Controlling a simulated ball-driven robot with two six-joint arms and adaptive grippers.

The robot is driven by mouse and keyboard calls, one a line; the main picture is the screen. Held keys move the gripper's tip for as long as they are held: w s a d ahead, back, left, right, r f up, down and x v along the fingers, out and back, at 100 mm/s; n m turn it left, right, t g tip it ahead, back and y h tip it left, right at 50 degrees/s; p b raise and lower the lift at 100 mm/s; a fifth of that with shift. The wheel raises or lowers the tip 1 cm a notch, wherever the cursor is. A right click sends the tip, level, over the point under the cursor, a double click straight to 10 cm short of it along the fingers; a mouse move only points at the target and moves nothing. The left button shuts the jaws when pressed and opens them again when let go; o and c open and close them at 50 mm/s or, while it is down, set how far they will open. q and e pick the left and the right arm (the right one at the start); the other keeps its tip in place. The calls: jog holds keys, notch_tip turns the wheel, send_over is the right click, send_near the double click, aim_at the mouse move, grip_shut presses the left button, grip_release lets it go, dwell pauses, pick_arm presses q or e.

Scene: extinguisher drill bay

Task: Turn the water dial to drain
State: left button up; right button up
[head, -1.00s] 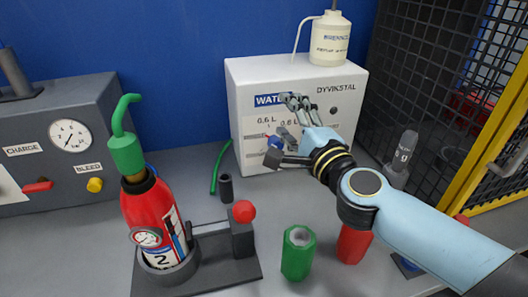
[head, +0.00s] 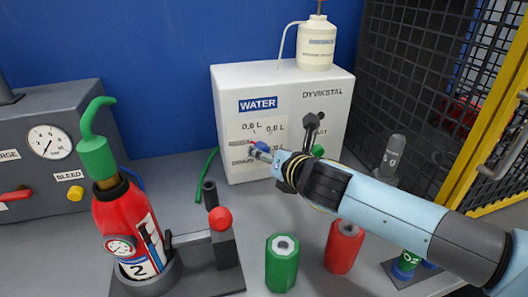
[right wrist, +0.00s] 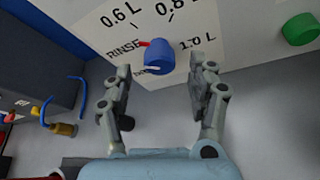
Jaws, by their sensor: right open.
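The water dial is a blue knob on the white face of the WATER box (head: 230,95). It shows in the right wrist view (right wrist: 159,61), with a red pointer at its upper left beside the RINSE mark. Labels for 0.6 L, 0.8 L and 1.0 L surround it. The label below RINSE is partly hidden by a finger. My right gripper (right wrist: 162,80) is open and empty, its fingertips to either side of the dial's lower end. I cannot tell whether they touch it. In the head view the gripper partly covers the dial. My left gripper is not in view.
A green knob (right wrist: 300,29) is right of the dial. A white bottle (head: 317,45) stands on the box. A red extinguisher (head: 128,220) stands in a holder at left. Green (head: 282,265) and red (head: 344,246) cylinders stand in front. A mesh fence (head: 415,90) is at right.

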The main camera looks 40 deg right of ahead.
jog(key=x, duration=0.2)
jog(key=shift+w+d+f, duration=0.1)
jog(key=shift+w+f, duration=0.05)
jog(key=shift+w, duration=0.1)
jog(key=c, duration=1.1)
jog(key=shift+c, duration=0.2)
